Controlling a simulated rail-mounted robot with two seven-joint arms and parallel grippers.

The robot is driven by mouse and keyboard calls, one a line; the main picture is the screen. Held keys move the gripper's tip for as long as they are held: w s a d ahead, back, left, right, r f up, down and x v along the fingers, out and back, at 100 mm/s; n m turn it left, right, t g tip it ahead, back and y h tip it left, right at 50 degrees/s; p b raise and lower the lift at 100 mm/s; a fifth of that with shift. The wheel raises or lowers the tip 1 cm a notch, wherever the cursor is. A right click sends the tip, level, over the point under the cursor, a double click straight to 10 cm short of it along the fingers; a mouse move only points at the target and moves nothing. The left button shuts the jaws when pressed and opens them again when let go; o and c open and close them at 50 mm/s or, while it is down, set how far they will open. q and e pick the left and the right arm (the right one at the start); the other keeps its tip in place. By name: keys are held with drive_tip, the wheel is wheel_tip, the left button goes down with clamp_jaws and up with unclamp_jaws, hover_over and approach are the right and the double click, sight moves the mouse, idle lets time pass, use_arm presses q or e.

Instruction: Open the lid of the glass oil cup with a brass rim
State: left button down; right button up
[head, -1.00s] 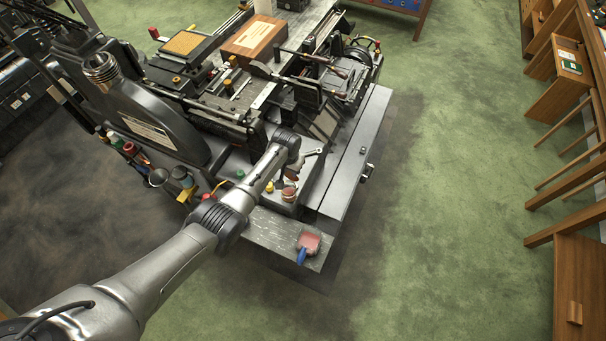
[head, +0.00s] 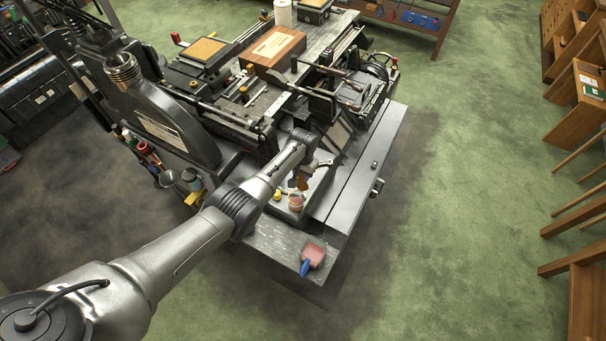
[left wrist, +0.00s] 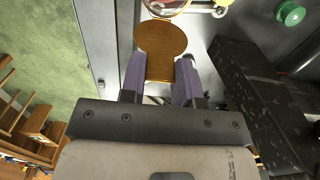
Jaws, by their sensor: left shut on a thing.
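The glass oil cup (head: 296,201) stands on the machine's front shelf in the head view, with reddish contents. In the left wrist view its brass rim (left wrist: 166,10) shows at the top edge, cut off by the frame. Its brown round lid (head: 302,183) stands tilted up above the cup's far side. My left gripper (head: 312,170) is shut on the lid. In the left wrist view the lid (left wrist: 160,42) sits between the two purple fingers, its lower part reaching down between them. Whether the lid touches the cup's rim is hard to tell. My right gripper is not in view.
A green knob (left wrist: 291,13) and a dark speckled block (left wrist: 262,100) are close on the right in the left wrist view. A red scoop with a blue handle (head: 312,256) lies on the front ledge. The caster's machinery (head: 250,105) stands behind. Green floor is clear at right.

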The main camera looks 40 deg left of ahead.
use_arm(q)
drive_tip(key=c, duration=1.1)
unclamp_jaws()
drive_tip(key=shift+w, duration=0.1)
drive_tip(key=shift+o, duration=1.3)
wheel_tip(320, 180, up, 14)
drive_tip(key=p, duration=0.1)
drive_tip(key=shift+w+p, duration=0.2)
drive_tip(key=shift+p, duration=0.2)
drive_tip(key=shift+f, duration=0.1)
